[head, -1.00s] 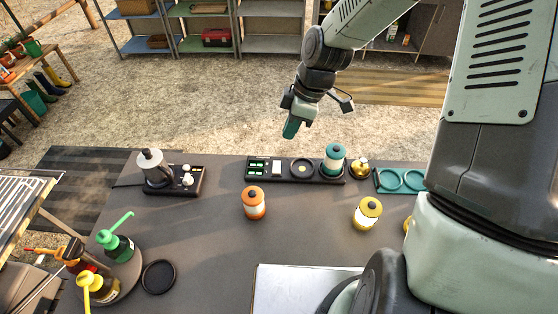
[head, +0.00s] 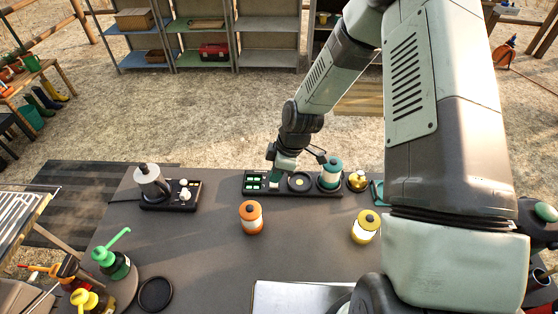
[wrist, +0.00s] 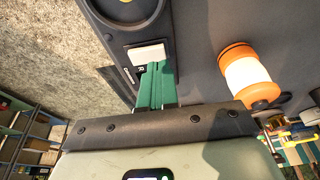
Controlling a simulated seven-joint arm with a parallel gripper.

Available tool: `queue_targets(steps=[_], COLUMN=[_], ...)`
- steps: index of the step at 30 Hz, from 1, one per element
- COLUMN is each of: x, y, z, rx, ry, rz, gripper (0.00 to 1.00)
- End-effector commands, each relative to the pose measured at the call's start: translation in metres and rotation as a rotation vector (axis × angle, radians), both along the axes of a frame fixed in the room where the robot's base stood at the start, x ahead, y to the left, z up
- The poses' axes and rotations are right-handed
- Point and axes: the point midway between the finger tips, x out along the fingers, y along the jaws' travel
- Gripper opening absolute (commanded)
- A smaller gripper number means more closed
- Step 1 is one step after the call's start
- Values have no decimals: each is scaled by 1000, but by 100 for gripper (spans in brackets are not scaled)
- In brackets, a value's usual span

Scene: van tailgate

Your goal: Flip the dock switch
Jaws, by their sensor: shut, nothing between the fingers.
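The dock (head: 316,192) is a long black strip near the far edge of the table. It carries green indicators, a white switch, a round pad and a teal-topped lantern (head: 330,174). The white dock switch (wrist: 147,54) shows in the wrist view, just beyond my fingertips. In the head view my gripper (head: 275,177) is over the switch and hides most of it. My gripper's green fingers (wrist: 155,80) are shut together and empty, pointing down at the dock. I cannot tell whether the fingertips touch the switch.
An orange lantern (head: 251,217) and a yellow lantern (head: 365,226) stand in front of the dock. A brass item (head: 358,181) stands right of it. Pump bottles (head: 112,262) stand at front left.

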Motion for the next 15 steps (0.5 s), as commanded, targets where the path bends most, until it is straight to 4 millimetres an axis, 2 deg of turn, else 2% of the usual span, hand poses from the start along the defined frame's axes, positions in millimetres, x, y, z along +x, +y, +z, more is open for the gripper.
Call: queue_targets(steps=[6,15], x=[0,0], y=[0,0], z=[-15,-16], rx=[0,0], ry=[0,-1], rz=[0,0], gripper=[0,0])
